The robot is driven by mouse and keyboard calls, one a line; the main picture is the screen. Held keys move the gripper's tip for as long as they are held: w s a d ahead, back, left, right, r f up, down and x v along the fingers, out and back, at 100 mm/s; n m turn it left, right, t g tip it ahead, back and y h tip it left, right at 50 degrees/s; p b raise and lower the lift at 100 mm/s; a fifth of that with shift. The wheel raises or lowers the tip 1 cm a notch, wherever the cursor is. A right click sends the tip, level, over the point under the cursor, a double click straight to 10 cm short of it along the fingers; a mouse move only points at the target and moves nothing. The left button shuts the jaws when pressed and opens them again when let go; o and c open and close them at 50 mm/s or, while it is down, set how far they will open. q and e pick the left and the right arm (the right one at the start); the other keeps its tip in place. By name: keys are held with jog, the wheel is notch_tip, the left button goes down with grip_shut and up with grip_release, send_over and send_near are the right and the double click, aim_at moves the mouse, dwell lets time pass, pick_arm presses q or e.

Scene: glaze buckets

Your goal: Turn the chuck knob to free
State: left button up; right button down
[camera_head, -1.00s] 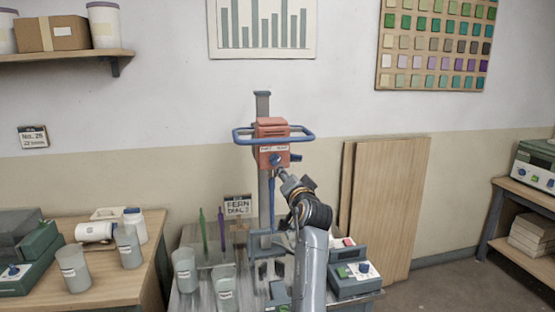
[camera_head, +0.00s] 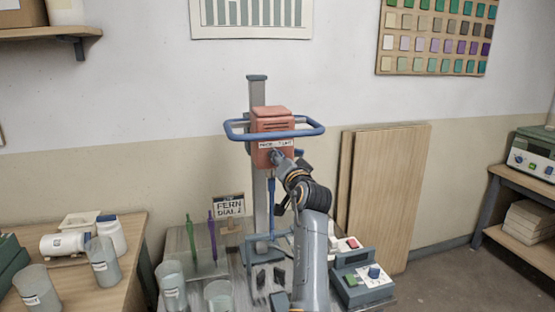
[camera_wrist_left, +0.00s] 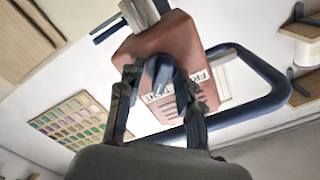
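The blue chuck knob (camera_wrist_left: 162,72) is on the front of the red mixer head (camera_wrist_left: 170,45), beside a white label whose words I cannot read clearly. In the head view the red mixer head (camera_head: 272,122) sits high on a grey column, and the knob (camera_head: 276,156) is mostly hidden by the gripper. My left gripper (camera_head: 283,163) is right at the front of the head. In the left wrist view its two dark fingers (camera_wrist_left: 160,88) are apart, one on each side of the knob. I cannot tell whether they touch it. My right gripper is not in view.
A blue guard rail (camera_head: 313,127) loops around the mixer head. Below are glaze cups (camera_head: 172,283), green and purple sticks (camera_head: 211,238), a sign reading FERN DIAL 2 (camera_head: 229,206) and a control box (camera_head: 362,283). Wooden boards (camera_head: 390,195) lean on the wall to the right.

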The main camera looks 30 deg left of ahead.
pick_arm(q)
jog(key=shift+d+r, duration=0.1)
jog(key=shift+d, duration=0.05)
jog(key=shift+s, duration=0.1)
jog(key=shift+c, duration=1)
grip_shut()
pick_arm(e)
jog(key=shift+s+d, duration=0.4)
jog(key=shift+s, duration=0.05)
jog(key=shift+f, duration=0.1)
